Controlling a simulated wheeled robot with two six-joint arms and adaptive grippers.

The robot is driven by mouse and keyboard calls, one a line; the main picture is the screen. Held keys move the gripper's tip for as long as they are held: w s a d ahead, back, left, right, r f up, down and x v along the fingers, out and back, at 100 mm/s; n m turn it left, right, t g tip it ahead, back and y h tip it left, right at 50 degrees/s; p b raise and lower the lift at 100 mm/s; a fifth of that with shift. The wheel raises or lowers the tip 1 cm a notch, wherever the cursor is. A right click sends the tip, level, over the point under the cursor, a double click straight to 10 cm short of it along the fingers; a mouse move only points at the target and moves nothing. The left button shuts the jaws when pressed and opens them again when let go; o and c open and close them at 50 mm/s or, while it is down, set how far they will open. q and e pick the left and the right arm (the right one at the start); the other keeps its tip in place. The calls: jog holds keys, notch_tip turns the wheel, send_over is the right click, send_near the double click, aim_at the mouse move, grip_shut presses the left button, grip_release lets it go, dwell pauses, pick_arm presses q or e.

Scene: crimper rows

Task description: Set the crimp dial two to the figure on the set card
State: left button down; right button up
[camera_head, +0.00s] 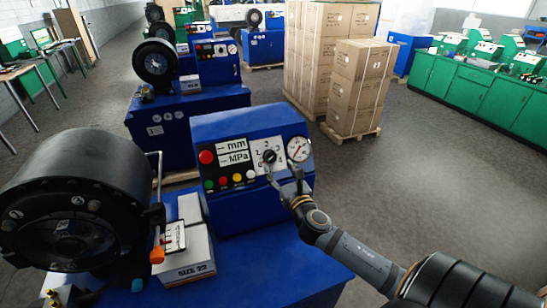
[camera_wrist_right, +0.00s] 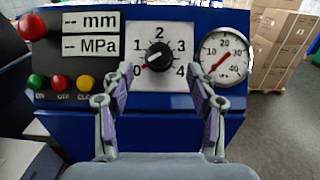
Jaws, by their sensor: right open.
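The crimp dial (camera_head: 269,156) is a black knob on a white plate on the blue machine's panel. In the right wrist view the dial (camera_wrist_right: 159,57) stands amid figures 0 to 4. A red mark on the knob's lower left points towards 0. My right gripper (camera_head: 284,176) is open just in front of the panel. In the wrist view its fingers (camera_wrist_right: 160,85) are apart, below and to either side of the dial, holding nothing. A small white card (camera_head: 174,237) with red marks, perhaps the set card, stands by a white box; its figure is unreadable. My left gripper is out of view.
A pressure gauge (camera_wrist_right: 224,57) sits right of the dial. A red button (camera_wrist_right: 32,27), mm and MPa displays and coloured buttons lie left. A black crimping head (camera_head: 75,200) fills the left of the head view. Cartons (camera_head: 360,85) stand behind; open floor lies right.

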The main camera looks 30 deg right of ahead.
aim_at(272, 159)
jog(key=p+x, duration=0.1)
jog(key=x, duration=0.5)
jog(key=shift+a+f, duration=0.1)
jog(key=shift+f, duration=0.05)
jog(key=shift+w, duration=0.15)
jog(key=shift+c, duration=1.6)
jog(key=c, duration=0.8)
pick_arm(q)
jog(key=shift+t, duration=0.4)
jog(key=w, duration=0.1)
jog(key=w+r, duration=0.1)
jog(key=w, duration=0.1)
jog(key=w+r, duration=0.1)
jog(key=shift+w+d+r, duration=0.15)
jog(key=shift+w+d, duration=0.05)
pick_arm(e)
jog(key=shift+c, duration=0.2)
jog(key=shift+m, duration=0.4)
